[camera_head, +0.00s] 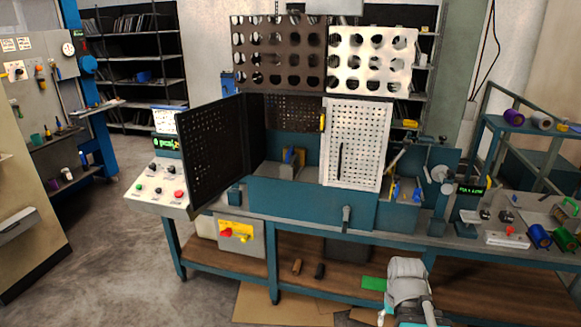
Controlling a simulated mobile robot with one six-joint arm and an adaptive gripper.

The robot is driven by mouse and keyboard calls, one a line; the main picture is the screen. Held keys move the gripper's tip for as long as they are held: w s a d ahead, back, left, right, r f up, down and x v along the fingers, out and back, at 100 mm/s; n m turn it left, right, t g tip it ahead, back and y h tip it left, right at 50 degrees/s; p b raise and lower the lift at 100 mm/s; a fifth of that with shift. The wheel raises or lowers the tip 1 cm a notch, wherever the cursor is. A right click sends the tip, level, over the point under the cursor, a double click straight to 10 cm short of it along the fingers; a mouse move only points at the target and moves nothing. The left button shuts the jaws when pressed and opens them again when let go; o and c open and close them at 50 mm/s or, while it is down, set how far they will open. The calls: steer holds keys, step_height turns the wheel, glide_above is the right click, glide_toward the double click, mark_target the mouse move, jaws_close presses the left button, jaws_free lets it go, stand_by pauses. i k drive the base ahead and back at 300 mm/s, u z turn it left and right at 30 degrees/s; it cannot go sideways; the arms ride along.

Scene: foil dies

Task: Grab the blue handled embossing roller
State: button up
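I cannot clearly single out the embossing roller; several small blue items show. Small blue upright pieces (417,193) stand on the right part of the teal machine, beside the white perforated panel. A small blue item (300,155) shows inside the machine's opening. Whether any of these is a roller's handle is too small to tell. A grey and teal part of my arm shows at the bottom centre right, in front of the bench. My gripper's fingers are not visible.
The teal workbench (226,277) has a lower wooden shelf. An open dark perforated door (212,152) juts out left of the machine. A white control box (165,187) sits at the bench's left end. A tool panel stands at far left. Grey floor (120,235) at left is clear.

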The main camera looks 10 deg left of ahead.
mark_target(292, 162)
steer(key=z, duration=0.1)
steer(key=i, duration=1)
steer(key=u, duration=0.05)
